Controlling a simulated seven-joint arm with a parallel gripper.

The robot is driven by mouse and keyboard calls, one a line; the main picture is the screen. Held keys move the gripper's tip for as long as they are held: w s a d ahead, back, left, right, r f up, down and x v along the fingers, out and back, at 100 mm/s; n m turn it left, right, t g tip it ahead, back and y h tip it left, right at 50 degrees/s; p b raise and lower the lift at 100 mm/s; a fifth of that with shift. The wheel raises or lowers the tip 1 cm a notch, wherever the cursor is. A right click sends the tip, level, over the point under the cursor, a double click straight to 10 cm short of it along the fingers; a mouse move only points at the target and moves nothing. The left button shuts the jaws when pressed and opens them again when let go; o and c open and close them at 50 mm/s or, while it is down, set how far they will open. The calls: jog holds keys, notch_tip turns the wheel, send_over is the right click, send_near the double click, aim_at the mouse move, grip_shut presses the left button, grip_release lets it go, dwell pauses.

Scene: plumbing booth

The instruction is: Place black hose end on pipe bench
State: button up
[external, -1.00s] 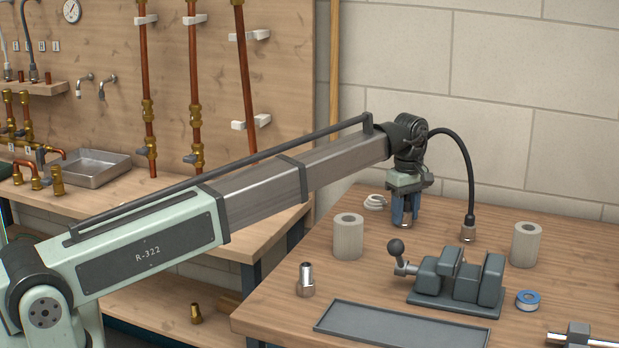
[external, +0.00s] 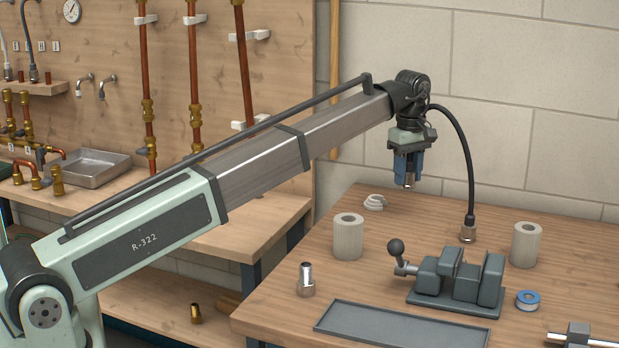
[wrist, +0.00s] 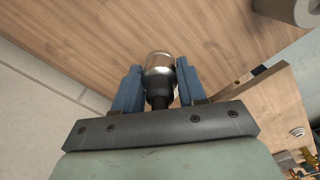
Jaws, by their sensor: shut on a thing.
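My gripper (external: 408,178) has blue fingers and is shut on one end of the black hose, high above the wooden bench (external: 400,225) on the right. In the wrist view, this hose end (wrist: 159,64) shows as a silver fitting with a black collar between the fingers (wrist: 158,85). The black hose (external: 467,150) arcs from behind my wrist down to its other silver end (external: 468,233), which stands on the right bench. A second wooden bench (external: 235,205) stands to the left, below a board with copper pipes. The hose part behind my wrist is hidden.
On the right bench stand two grey cylinders (external: 348,237) (external: 525,244), a dark vise (external: 455,280), a silver fitting (external: 306,280), a grey tray (external: 400,328) and a blue-rimmed roll (external: 527,300). A metal pan (external: 90,168) and brass fittings (external: 56,180) sit on the left bench.

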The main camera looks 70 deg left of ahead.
jog(key=s+a+f+n, duration=0.2)
jog(key=s+a+n, duration=0.6)
jog(key=s+a, duration=1.55)
jog(key=s+a+f+n, duration=0.1)
jog(key=s+a+n, duration=0.25)
jog(key=s, duration=0.65)
jog(key=s+a+f+n, duration=0.15)
jog(key=s+a, duration=0.35)
jog(key=s, duration=0.5)
jog(key=s+a+n, duration=0.3)
jog(key=s+a, duration=0.1)
jog(key=s, duration=0.6)
jog(key=shift+d+f, duration=0.1)
jog(key=shift+f, duration=5)
jog(key=shift+f, duration=0.15)
jog(key=o, duration=1.1)
jog(key=shift+c, duration=0.2)
